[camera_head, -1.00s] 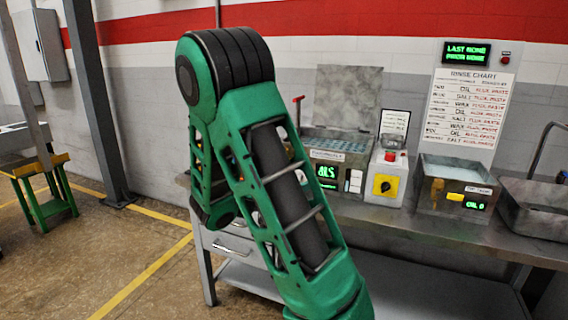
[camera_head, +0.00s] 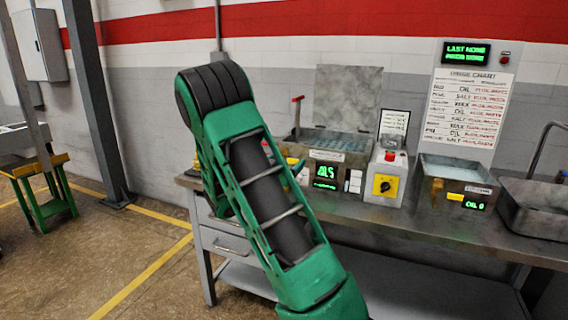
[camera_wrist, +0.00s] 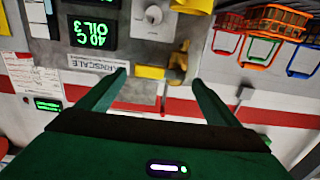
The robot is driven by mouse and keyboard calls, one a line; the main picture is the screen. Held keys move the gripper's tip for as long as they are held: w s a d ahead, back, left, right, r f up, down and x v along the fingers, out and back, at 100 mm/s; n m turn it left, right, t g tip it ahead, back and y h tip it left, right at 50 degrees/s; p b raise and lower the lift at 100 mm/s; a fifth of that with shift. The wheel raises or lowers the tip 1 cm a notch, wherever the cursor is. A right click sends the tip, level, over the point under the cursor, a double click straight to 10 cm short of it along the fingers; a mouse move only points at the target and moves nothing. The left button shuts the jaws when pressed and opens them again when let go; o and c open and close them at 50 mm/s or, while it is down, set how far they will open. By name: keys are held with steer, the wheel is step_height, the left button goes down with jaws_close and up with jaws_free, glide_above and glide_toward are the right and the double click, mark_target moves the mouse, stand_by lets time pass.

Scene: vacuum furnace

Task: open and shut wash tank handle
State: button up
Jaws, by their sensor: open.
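The open-topped wash tank (camera_head: 340,139) stands on the bench in the head view, its grey lid raised behind it and a green display on its front. A red-topped lever (camera_head: 297,101) stands upright at its left. The wrist view is upside down and shows a tank front with a green display (camera_wrist: 93,30), a yellow tag (camera_wrist: 151,72) and a brass tap-like handle (camera_wrist: 180,62). My gripper (camera_wrist: 160,78) is open and empty, its two fingers pointing toward this front. The brass handle lies between the fingers in the picture; no contact is visible. My arm hides the gripper in the head view.
A control box with a yellow switch (camera_head: 384,185) stands right of the tank, then a second tank (camera_head: 452,172) and a sink (camera_head: 535,208). Coloured wire baskets (camera_wrist: 265,22) show at the upper right in the wrist view. The floor left of the bench is open.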

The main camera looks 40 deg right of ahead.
steer(key=shift+w+d, duration=0.2)
steer(key=shift+d, duration=0.4)
steer(key=c, duration=1.5)
steer(key=shift+w, duration=0.1)
